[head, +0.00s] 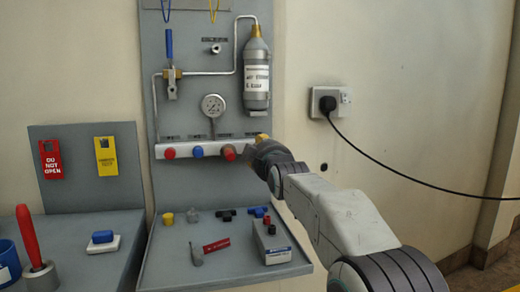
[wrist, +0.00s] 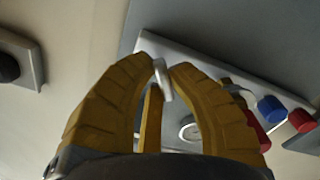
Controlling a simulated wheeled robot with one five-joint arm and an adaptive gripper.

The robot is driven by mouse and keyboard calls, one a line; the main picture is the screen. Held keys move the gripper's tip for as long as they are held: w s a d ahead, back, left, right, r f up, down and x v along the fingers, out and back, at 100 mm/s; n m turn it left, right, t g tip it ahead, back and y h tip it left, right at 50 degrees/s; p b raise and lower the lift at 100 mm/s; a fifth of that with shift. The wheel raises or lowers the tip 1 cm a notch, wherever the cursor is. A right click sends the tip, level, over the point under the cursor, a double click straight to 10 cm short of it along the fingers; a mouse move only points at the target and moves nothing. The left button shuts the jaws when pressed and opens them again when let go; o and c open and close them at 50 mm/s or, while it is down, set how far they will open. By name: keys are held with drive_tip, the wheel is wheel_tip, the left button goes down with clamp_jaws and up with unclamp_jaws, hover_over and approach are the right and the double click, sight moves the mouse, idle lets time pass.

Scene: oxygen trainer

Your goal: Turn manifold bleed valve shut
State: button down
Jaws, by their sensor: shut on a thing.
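The white manifold bar (head: 212,147) runs across the lower part of the grey back panel, with red, blue and red knobs along it. My gripper (head: 260,148) is at its right end and hides most of what is there. In the wrist view my gripper's yellow fingers (wrist: 163,72) are closed around a small pale flat piece (wrist: 163,80), which looks like the bleed valve's handle. The fingers hide much of the valve, so its turn angle cannot be told. The manifold bar also shows behind the fingers in the wrist view (wrist: 210,68).
Above the manifold are a gauge (head: 213,106), a blue-handled lever valve (head: 170,65) and a grey cylinder (head: 257,75). The shelf below holds caps, a red tag (head: 216,245) and a grey box (head: 271,243). A black plug (head: 327,104) and its cable are right.

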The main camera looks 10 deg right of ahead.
drive_tip(key=m, duration=0.3)
drive_tip(key=shift+f+m, duration=0.1)
drive_tip(key=shift+m, duration=0.2)
drive_tip(key=shift+f+m, duration=0.1)
drive_tip(key=shift+m, duration=1.7)
drive_tip(key=c, duration=1.1)
unclamp_jaws()
drive_tip(key=shift+a, duration=0.1)
drive_tip(key=shift+c, duration=0.2)
drive_tip(key=s, duration=1.2)
